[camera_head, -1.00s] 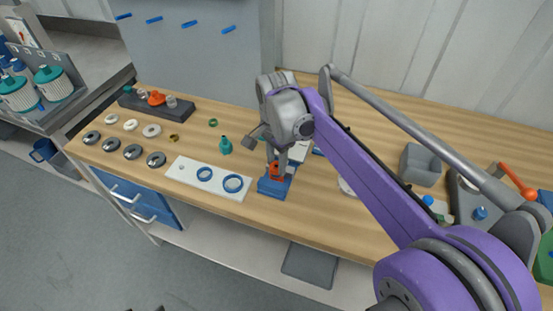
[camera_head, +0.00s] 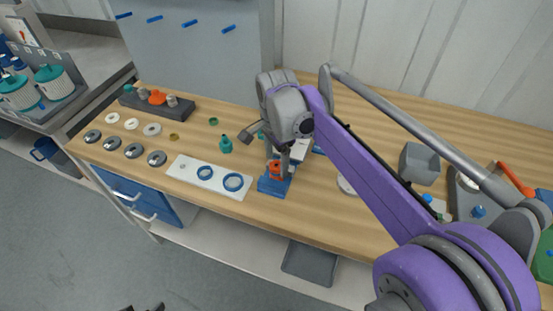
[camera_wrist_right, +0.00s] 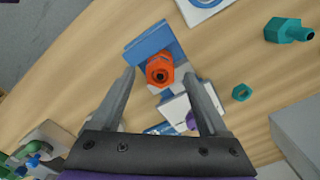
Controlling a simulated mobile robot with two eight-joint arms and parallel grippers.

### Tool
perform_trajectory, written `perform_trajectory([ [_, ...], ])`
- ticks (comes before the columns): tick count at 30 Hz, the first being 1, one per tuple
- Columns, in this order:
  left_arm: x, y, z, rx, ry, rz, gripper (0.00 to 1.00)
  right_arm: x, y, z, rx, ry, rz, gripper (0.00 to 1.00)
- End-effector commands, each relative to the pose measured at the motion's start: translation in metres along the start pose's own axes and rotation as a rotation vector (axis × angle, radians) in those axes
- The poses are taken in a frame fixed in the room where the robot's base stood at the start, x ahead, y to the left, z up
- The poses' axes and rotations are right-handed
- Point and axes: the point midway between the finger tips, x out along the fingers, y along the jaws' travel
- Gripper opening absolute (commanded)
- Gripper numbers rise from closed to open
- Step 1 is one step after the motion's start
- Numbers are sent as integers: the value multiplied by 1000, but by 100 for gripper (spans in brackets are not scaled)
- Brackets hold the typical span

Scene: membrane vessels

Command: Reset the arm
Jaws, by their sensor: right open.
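My right gripper (camera_head: 280,157) is open above the workbench. In the right wrist view its two fingers (camera_wrist_right: 160,77) are spread apart, with nothing clamped between them. An orange hex fitting (camera_head: 275,170) stands on a blue block (camera_head: 272,187) just under the gripper. In the right wrist view the fitting (camera_wrist_right: 159,70) shows between the fingertips, with the blue block (camera_wrist_right: 150,45) beside it; the exact height gap cannot be told. Small dark tips at the bottom edge of the head view may be my left gripper; its state is not readable.
A white plate (camera_head: 180,172) with blue rings lies left of the block. A teal fitting (camera_head: 226,146) stands behind the plate. Metal and white rings and a dark rack (camera_head: 188,110) are farther left. Bare wood lies at the front.

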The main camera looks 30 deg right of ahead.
Motion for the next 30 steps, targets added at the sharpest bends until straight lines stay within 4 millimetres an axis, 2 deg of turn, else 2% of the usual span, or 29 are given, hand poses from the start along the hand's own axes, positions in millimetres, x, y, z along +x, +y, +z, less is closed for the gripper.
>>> perform_trajectory([
  [3,-14,0,-10,0,6,0,74,-20,-1,0,0,0,-2,78],
  [8,-27,0,-20,0,13,0,74,-40,-1,0,0,0,-2,78],
  [19,-28,0,-20,0,13,0,74,-40,6,4,-50,3,-15,78],
  [23,-32,0,-24,0,15,0,74,-37,28,18,-260,23,-77,78],
  [30,-44,0,-34,0,23,0,74,-12,96,52,-908,154,-250,78],
])
